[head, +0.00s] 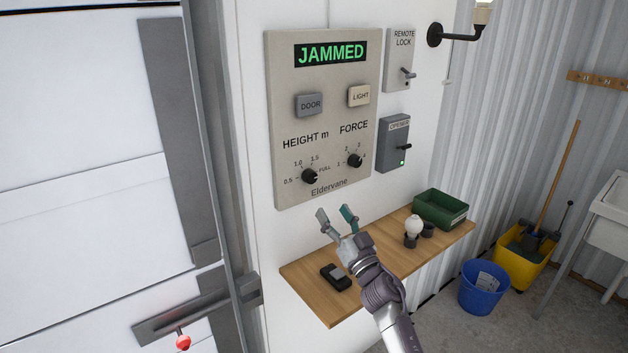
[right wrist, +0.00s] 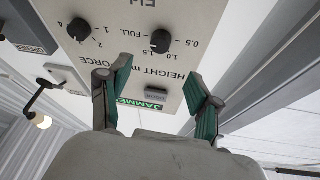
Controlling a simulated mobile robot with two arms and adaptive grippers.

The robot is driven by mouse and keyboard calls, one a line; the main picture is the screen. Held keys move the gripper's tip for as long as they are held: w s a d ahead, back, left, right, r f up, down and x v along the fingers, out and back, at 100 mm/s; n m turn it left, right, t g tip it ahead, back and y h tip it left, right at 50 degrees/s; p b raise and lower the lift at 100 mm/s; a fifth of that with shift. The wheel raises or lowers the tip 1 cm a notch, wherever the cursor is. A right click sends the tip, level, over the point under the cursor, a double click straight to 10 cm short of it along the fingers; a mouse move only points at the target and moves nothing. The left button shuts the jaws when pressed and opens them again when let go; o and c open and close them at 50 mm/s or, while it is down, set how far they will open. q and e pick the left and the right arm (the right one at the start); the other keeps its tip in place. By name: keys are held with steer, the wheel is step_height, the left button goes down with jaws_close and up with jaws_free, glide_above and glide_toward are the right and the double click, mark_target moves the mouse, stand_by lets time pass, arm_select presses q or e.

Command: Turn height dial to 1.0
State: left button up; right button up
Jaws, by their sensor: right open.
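The height dial (head: 309,176) is a small black knob at the lower left of the beige control panel (head: 284,130). Marks 0.5, 1.0, 1.5 and FULL surround it. Its pointer is too small to read surely. The panel display (head: 330,53) reads JAMMED in green. My right gripper (head: 336,213) is open and empty, below the dial and apart from the panel. In the right wrist view the panel appears upside down, with the height dial (right wrist: 161,41) beyond the gap between the open fingers (right wrist: 157,70). My left gripper is not in view.
The force dial (head: 355,160) sits right of the height dial, below the DOOR (head: 309,104) and LIGHT (head: 359,95) buttons. An opener box (head: 392,150) and remote lock (head: 399,60) are to the right. A wooden shelf (head: 312,300) below holds a black remote (head: 335,277), bulb (head: 413,224) and green tray (head: 440,208).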

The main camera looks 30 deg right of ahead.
mark_target(312, 179)
steer(key=p+x, duration=0.1)
steer(key=x, duration=1)
steer(key=shift+w+p, duration=0.2)
steer(key=shift+p, duration=0.15)
steer(key=c, duration=1.1)
